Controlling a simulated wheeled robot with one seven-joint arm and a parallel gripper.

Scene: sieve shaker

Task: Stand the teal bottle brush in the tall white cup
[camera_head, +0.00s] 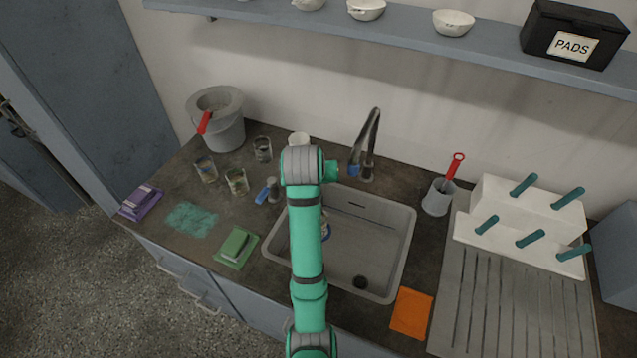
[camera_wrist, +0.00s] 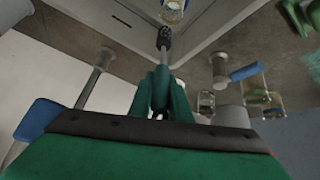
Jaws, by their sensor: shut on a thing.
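My gripper (camera_wrist: 164,92) shows in the wrist view with its green fingers shut on the teal bottle brush (camera_wrist: 160,88). The brush's dark bristle head (camera_wrist: 164,38) points away from the fingers, above the counter and sink edge. In the head view my arm hides the gripper and brush. A white cup (camera_head: 298,138) stands behind the sink, its lower part hidden by my arm. A pale round form (camera_wrist: 231,116) at the lower right of the wrist view is probably this cup, partly covered by my gripper body.
The tap (camera_head: 369,150) rises behind the sink (camera_head: 385,240). Several glass beakers (camera_head: 236,181) and a grey bucket (camera_head: 226,130) stand to the left. A grey cup (camera_head: 437,200) with a red-handled brush and a white rack (camera_head: 520,215) with teal handles stand to the right. A shelf (camera_head: 420,45) runs above.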

